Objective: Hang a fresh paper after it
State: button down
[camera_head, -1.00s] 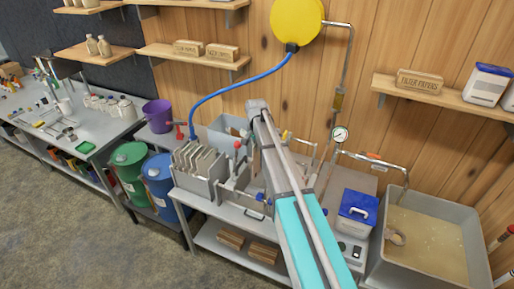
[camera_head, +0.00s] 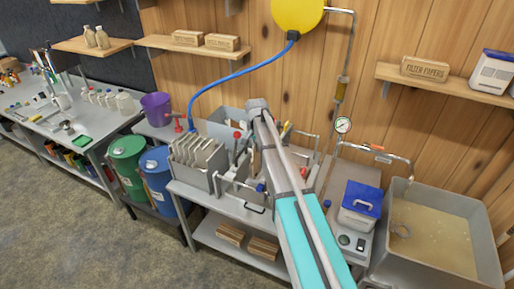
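Boxes labelled filter papers stand on the right wall shelf (camera_head: 425,69); the labelled box (camera_head: 425,68) is closed as far as I can see. Two similar boxes (camera_head: 205,40) stand on the middle shelf. A grey rack (camera_head: 197,153) with several pale upright plates or sheets stands on the steel bench. My arm reaches from the bottom over the bench, its far end at the bench's back. My gripper is hidden behind my arm, so its fingers and anything in them cannot be seen.
A blue-lidded container (camera_head: 360,205) stands right of my arm. A wide basin (camera_head: 430,235) of tan liquid is at the right. Green (camera_head: 128,160) and blue (camera_head: 158,175) drums stand left of the bench. A blue hose (camera_head: 240,70) curves above the rack. Floor at the lower left is clear.

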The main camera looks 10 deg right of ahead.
jog(key=b, duration=0.5)
send_over(257, 168)
jog(key=shift+a+f, duration=0.1)
jog(key=shift+f, duration=2.5)
jog(key=shift+f+b, duration=3.5)
jog(key=shift+f, duration=0.15)
jog(key=c, duration=0.7)
grip_release()
jog(key=o, duration=0.3)
jog(key=shift+r, duration=0.1)
